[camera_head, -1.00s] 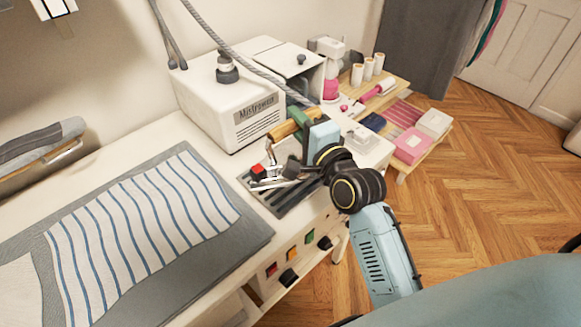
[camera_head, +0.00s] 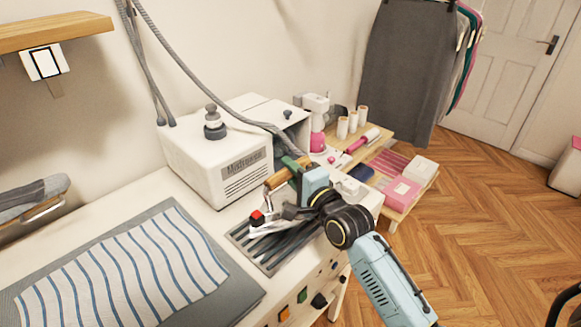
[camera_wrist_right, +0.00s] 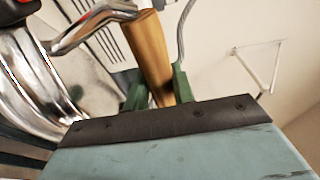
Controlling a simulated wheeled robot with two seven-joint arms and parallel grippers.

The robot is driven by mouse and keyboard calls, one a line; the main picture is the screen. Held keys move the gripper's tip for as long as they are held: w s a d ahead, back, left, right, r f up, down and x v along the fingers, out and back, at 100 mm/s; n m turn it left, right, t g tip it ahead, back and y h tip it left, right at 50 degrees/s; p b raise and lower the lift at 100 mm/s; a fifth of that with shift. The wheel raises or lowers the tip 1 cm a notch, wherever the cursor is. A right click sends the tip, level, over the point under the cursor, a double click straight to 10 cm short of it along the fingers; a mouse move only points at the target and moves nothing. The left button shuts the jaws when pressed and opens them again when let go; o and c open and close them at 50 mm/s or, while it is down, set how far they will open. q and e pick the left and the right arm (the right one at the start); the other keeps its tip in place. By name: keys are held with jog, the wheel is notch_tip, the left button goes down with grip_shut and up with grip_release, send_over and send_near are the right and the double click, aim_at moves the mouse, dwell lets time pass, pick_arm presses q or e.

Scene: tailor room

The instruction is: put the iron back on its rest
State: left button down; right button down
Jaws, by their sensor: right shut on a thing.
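The iron has a silver body (camera_head: 272,226), a red knob (camera_head: 257,217) and a wooden handle (camera_head: 280,177). It is over the dark slotted rest (camera_head: 238,238) on the white table; whether it touches the rest I cannot tell. My right gripper (camera_head: 293,170) is shut on the wooden handle. In the right wrist view, its green fingers (camera_wrist_right: 158,92) stand on both sides of the handle (camera_wrist_right: 152,55), with the shiny metal body (camera_wrist_right: 50,85) to the left. My gripper and wrist hide part of the iron and rest. My left gripper is not in view.
A white steam station (camera_head: 215,160) stands behind the rest, with a grey hose (camera_head: 205,75) near the iron. A striped cloth (camera_head: 125,270) on a grey mat lies left. A low shelf with spools and boxes (camera_head: 400,193) stands right. Open floor (camera_head: 490,220) lies beyond.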

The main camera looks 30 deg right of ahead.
aim_at(291, 195)
jog(key=shift+f+b, duration=0.35)
jog(key=shift+f, duration=1.2)
jog(key=c, duration=1.5)
grip_release()
jog(key=shift+f, duration=0.35)
jog(key=o, duration=0.3)
jog(key=shift+o, duration=0.2)
jog(key=shift+r, duration=0.15)
jog(key=s+d, duration=0.1)
jog(key=s, duration=1.1)
jog(key=shift+d, duration=0.25)
